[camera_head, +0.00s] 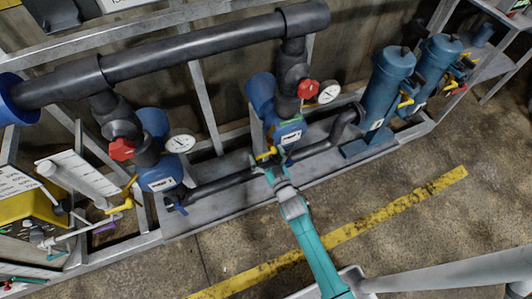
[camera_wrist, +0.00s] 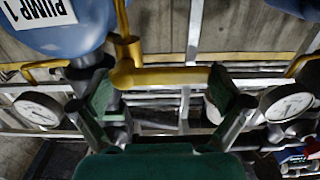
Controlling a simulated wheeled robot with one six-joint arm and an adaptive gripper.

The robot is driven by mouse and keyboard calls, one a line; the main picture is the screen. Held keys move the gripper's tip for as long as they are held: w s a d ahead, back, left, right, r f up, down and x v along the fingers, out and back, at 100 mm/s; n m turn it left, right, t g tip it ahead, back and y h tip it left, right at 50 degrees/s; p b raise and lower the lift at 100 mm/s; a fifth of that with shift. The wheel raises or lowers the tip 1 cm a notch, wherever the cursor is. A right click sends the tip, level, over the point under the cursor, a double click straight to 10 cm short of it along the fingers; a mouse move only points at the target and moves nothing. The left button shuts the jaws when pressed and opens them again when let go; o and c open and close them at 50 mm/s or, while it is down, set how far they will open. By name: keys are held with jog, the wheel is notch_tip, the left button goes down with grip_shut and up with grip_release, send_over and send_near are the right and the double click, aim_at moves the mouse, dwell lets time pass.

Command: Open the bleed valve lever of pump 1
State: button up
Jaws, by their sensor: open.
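Pump 1 (camera_head: 286,133) is the blue pump right of the middle in the head view. Its blue body with a "PUMP 1" label also shows at the upper left of the wrist view (camera_wrist: 75,38). A yellow lever (camera_wrist: 165,77) with an upright yellow part runs sideways across the wrist view, beside the pump. It shows small in the head view (camera_head: 265,154). My gripper (camera_wrist: 160,92) is open, with one finger near each end of the lever. It also shows just below the pump in the head view (camera_head: 274,168). Whether a finger touches the lever is unclear.
A second blue pump (camera_head: 158,178) stands to the left, with a red handle (camera_head: 121,149) and a gauge (camera_head: 180,143). Pump 1 has a red handle (camera_head: 308,89) above it. A black pipe (camera_head: 200,47) crosses above. Blue cylinders (camera_head: 388,80) stand right. Open floor lies in front.

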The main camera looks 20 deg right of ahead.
jog(key=shift+c, duration=0.3)
jog(key=c, duration=1.3)
jog(key=shift+f, duration=0.1)
jog(key=n, duration=0.2)
jog(key=f+n, duration=0.1)
jog(key=n, duration=0.3)
jog(key=f+n, duration=0.1)
jog(key=n, duration=0.1)
jog(key=shift+d+f+n, duration=0.2)
jog(key=shift+n, duration=0.1)
jog(key=shift+d+f+n, duration=0.25)
jog(key=shift+d+n, duration=0.1)
jog(key=shift+n, duration=1.2)
jog(key=shift+d+f+n, duration=0.3)
jog(key=shift+d+n, duration=0.05)
jog(key=shift+n, duration=1.25)
jog(key=shift+d+f+n, duration=0.25)
jog(key=shift+d+n, duration=0.1)
jog(key=shift+n, duration=1.2)
